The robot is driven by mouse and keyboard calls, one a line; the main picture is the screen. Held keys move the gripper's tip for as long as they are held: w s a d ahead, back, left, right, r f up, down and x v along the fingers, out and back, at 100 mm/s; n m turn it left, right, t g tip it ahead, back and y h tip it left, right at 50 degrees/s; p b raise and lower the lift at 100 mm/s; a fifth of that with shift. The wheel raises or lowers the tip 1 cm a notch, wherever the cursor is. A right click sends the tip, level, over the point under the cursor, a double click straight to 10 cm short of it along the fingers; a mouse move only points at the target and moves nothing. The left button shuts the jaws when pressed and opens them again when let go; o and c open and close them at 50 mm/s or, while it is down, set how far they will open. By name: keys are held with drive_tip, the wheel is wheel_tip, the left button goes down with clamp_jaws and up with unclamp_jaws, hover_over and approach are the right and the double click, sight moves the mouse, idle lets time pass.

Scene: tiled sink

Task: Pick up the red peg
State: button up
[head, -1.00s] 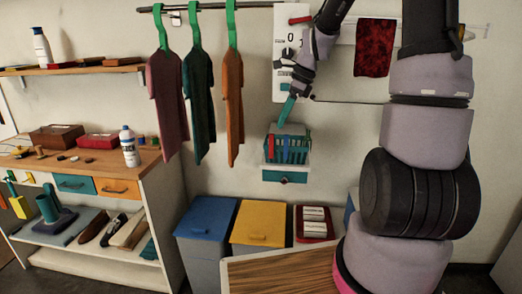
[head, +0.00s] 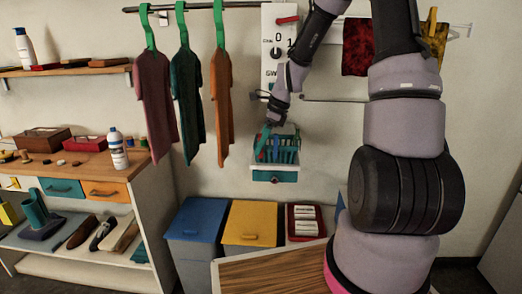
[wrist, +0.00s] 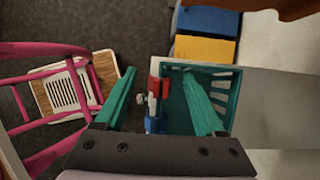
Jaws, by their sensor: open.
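The red peg (wrist: 154,88) shows in the wrist view at the left edge of the teal basket (wrist: 219,90), with a small metal part beside it. A blue peg (wrist: 153,124) is close to it, nearer my gripper. My gripper (wrist: 158,72) is open, with one teal finger on the left of the red peg and the other on the right, over the basket. I cannot tell how deep the fingertips are relative to the peg. In the head view my gripper (head: 264,138) is at the left side of the basket (head: 289,156) on the wall.
The basket stands on a small wall shelf with a teal drawer (head: 274,176). Below are a blue bin (head: 198,215) and a yellow bin (head: 254,220). Shirts (head: 220,100) hang to the left. A pink frame (wrist: 45,50) shows left in the wrist view.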

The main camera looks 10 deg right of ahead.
clamp_jaws()
wheel_tip(320, 180, up, 10)
drive_tip(key=shift+r, duration=0.1)
idle(0.5)
